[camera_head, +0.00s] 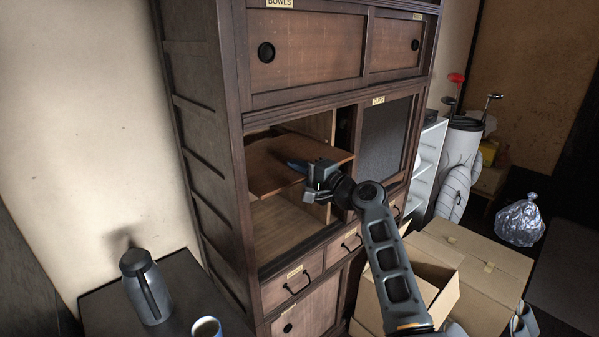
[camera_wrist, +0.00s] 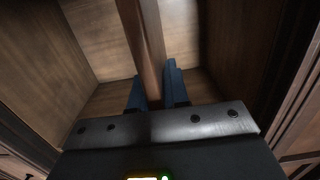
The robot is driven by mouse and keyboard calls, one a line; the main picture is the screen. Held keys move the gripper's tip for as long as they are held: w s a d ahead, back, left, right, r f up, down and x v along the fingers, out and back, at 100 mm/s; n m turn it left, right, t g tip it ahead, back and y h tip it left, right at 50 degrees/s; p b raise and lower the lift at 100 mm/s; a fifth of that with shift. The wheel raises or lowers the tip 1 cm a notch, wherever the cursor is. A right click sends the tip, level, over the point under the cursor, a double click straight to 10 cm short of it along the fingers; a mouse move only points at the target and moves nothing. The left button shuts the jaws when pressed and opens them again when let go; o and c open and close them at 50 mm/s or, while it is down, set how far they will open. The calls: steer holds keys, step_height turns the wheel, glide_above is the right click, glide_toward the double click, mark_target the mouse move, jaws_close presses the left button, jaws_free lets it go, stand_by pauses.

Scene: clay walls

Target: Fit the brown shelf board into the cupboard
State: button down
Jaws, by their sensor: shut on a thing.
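The brown shelf board (camera_head: 275,168) is inside the open left bay of the dark wooden cupboard (camera_head: 212,130) in the head view, roughly level but slightly skewed, above the bay's floor. My gripper (camera_head: 300,167) is shut on its front edge at the right part of the bay. In the wrist view the board (camera_wrist: 143,45) shows edge-on between the two blue fingertips (camera_wrist: 155,88). The bay's inner walls and floor show around it. Whether the board rests on any support is hidden.
A dark panel (camera_head: 386,136) closes the bay's right half. Drawers with handles (camera_head: 297,284) lie below. A cardboard box (camera_head: 470,262) stands at the lower right. A dark low table (camera_head: 100,305) with a flask (camera_head: 146,287) and a cup (camera_head: 206,327) is at the lower left.

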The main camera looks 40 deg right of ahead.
mark_target(272, 155)
steer(key=shift+w+a+b, duration=0.2)
steer(key=shift+w+b, duration=2.25)
steer(key=shift+w, duration=2.7)
steer(key=c, duration=1)
jaws_free()
steer(key=shift+c, duration=0.2)
steer(key=shift+s+d, duration=0.2)
steer(key=shift+s, duration=1.75)
steer(key=shift+s+d, duration=0.2)
steer(key=shift+s, duration=1.75)
